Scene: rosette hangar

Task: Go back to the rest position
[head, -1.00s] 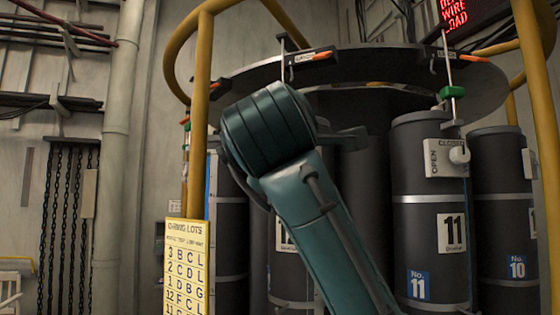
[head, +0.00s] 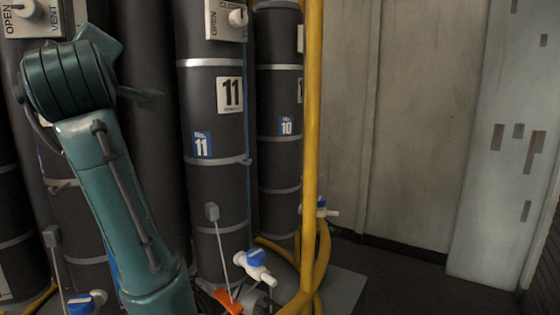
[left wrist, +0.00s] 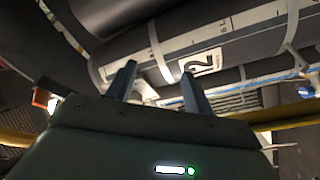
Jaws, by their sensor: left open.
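My left gripper (left wrist: 160,82) is open in the left wrist view, its two fingers apart with nothing between them. Beyond it a dark cylinder with a label that appears to read 12 (left wrist: 203,63) lies across the picture; the gap to it cannot be judged. In the head view my teal arm (head: 120,190) rises from the bottom to the left side, in front of the dark cylinders. Its thick joint is at upper left, and the gripper fingers are not clearly visible there. My right gripper is in neither view.
Dark cylinder 11 (head: 215,120) and cylinder 10 (head: 278,100) stand near the arm. A yellow post (head: 313,130) rises beside them, with yellow hoses and a blue-handled white valve (head: 256,265) low down. Open floor (head: 400,285) lies right, before a pale wall (head: 420,120).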

